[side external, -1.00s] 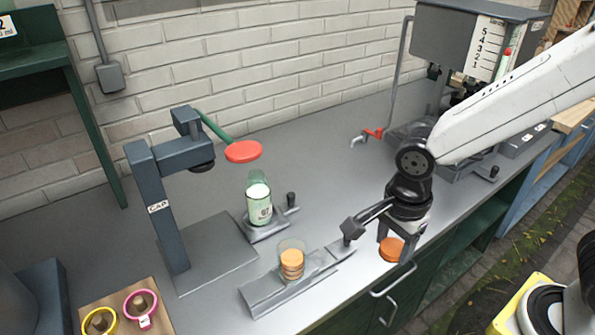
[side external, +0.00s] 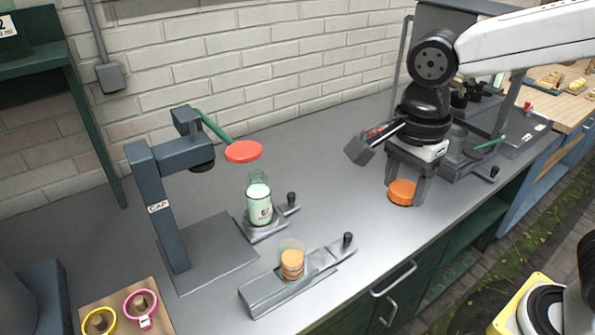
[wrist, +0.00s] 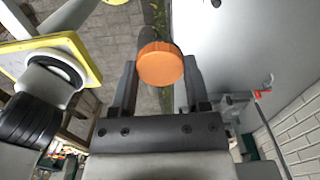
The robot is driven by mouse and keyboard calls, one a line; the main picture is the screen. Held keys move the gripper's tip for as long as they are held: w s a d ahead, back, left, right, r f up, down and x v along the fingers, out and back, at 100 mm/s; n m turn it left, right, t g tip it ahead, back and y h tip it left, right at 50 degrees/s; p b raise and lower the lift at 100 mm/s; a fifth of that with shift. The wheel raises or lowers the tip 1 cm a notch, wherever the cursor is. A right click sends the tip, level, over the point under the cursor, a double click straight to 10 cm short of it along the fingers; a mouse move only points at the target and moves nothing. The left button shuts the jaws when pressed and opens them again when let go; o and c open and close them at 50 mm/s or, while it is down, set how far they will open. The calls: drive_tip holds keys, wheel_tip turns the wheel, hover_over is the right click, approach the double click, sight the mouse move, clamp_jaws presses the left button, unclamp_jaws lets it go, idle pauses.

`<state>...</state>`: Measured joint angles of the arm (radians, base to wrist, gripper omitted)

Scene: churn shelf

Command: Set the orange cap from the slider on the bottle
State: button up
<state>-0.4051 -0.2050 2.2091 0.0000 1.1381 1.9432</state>
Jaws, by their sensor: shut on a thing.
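My gripper (side external: 402,188) is shut on an orange cap (side external: 401,192) and holds it near the front edge of the counter, right of the slider. The cap also shows between the fingers in the wrist view (wrist: 160,64). The slider (side external: 290,285) is a grey rail with a clear tube holding more orange caps (side external: 292,264). The bottle (side external: 259,204), filled with pale green-white liquid and with its top uncovered, stands upright on a small grey sled behind the slider, left of my gripper.
A capping press (side external: 170,205) labelled CAP, with a red-ended green lever (side external: 243,151), stands left of the bottle. A board with yellow and pink rings (side external: 140,307) lies front left. The counter (side external: 330,190) between bottle and gripper is clear.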

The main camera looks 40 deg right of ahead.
drive_tip(key=w+a+r+n, duration=0.2)
drive_tip(key=w+a+n, duration=0.15)
drive_tip(key=w, duration=0.45)
drive_tip(key=w+a+r+n, duration=0.2)
drive_tip(key=w+n, duration=0.2)
drive_tip(key=w, duration=0.3)
drive_tip(key=w+a+f+n, duration=0.1)
drive_tip(key=w+f+n, duration=0.1)
drive_tip(key=w+n, duration=0.45)
drive_tip(key=w+a+f+n, duration=0.2)
drive_tip(key=w+f+n, duration=0.15)
drive_tip(key=w, duration=0.55)
drive_tip(key=shift+f, duration=2)
drive_tip(key=shift+f, duration=0.2)
drive_tip(key=shift+f, duration=1.8)
drive_tip(key=shift+d+f, duration=0.1)
drive_tip(key=shift+f, duration=0.05)
drive_tip(key=shift+f, duration=0.4)
drive_tip(key=shift+f, duration=0.75)
